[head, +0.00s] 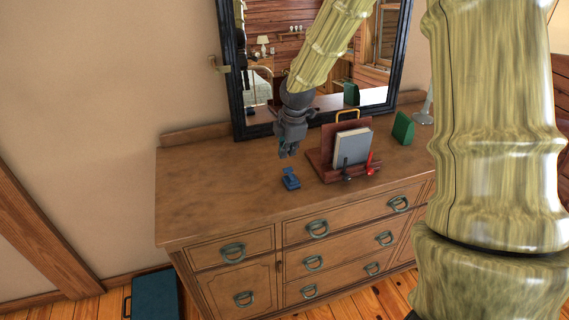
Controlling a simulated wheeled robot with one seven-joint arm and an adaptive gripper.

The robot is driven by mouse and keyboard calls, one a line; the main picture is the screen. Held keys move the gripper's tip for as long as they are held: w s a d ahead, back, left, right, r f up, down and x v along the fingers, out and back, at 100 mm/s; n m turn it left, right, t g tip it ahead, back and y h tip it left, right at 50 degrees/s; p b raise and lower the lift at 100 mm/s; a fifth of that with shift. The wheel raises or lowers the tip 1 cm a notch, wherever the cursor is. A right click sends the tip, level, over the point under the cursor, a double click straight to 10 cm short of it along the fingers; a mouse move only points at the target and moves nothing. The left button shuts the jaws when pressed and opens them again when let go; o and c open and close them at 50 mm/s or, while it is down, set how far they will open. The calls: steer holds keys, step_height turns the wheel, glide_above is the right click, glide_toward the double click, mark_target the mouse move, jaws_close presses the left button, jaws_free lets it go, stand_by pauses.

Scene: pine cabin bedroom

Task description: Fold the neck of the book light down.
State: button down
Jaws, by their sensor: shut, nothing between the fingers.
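The small blue book light (290,181) stands on the dresser top near its front edge, left of the book stand. Its neck shows as a short raised part above the base; its exact angle is too small to tell. My gripper (288,152) is above and just behind the book light, pointing down, apart from it as far as I can see. Its fingers are shut and empty.
A wooden stand (327,172) holds a grey book (351,148), with a red item (370,160) at its front. A green object (403,128) and a black-framed mirror (238,90) stand behind. The dresser top (215,195) is clear on the left.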

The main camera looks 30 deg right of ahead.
mark_target(284, 170)
steer(key=shift+p+x, duration=1.3)
steer(key=shift+x, duration=2.6)
steer(key=shift+a+f, duration=0.1)
steer(key=shift+a, duration=0.05)
